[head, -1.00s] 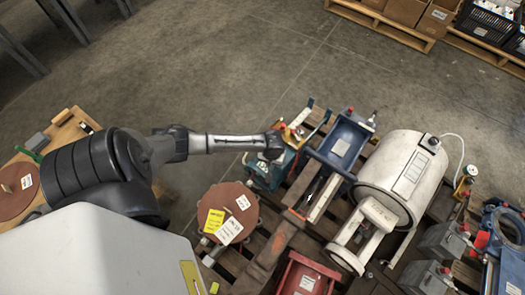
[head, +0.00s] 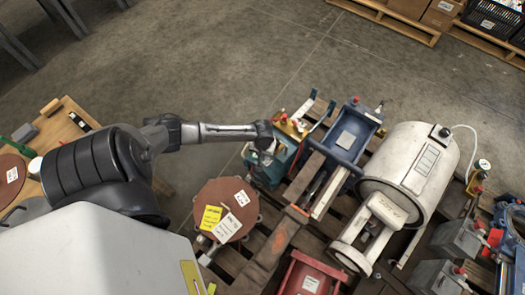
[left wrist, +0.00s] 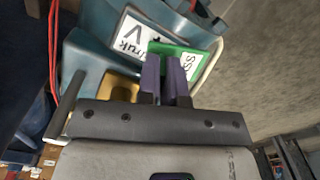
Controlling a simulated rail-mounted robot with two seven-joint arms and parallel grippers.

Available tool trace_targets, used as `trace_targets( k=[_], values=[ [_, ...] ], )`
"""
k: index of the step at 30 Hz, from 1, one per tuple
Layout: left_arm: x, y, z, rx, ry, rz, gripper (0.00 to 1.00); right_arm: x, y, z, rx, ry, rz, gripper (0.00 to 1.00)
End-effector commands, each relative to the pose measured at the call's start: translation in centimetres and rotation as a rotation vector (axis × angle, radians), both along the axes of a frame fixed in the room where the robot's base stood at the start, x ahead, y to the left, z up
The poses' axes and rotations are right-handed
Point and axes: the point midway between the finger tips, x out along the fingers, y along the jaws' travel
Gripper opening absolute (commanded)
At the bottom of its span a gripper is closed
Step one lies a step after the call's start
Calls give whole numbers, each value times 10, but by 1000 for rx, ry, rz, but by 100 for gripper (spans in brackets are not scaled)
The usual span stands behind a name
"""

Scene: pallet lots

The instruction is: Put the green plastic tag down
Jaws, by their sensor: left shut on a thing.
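The green plastic tag (left wrist: 188,53) shows in the left wrist view at the fingertips, with part of a white marked face at its right end. My left gripper (left wrist: 167,75) has purple fingers shut on it. A teal machine with a white printed label (left wrist: 135,42) lies just beyond the tag; I cannot tell whether they touch. In the head view my left gripper (head: 264,142) is over the teal machine (head: 275,168) at the left of the pallet's back edge. The tag cannot be made out there. My right gripper is not in view.
A round brown flange (head: 228,190) with yellow and white tags lies at the pallet's near left. A blue unit (head: 352,135), a white tank (head: 415,165) and a red unit (head: 308,275) crowd the pallet. A wooden table (head: 68,130) stands left.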

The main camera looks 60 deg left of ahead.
Motion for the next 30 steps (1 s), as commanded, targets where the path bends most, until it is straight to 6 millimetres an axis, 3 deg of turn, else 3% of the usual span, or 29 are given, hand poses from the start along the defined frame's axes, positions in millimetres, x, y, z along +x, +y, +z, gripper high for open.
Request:
trace_targets(
  k=[12, 13, 20, 30],
  values=[
    [0, 0, -3, 0, 0, 1, 0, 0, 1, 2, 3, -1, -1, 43],
    [0, 0, -3, 0, 0, 0, 9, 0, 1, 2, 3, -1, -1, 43],
    [0, 0, -3, 0, 0, 0, 31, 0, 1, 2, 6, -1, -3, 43],
    [0, 1, 2, 1, -1, -1, 32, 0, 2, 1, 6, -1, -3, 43]
  ],
)
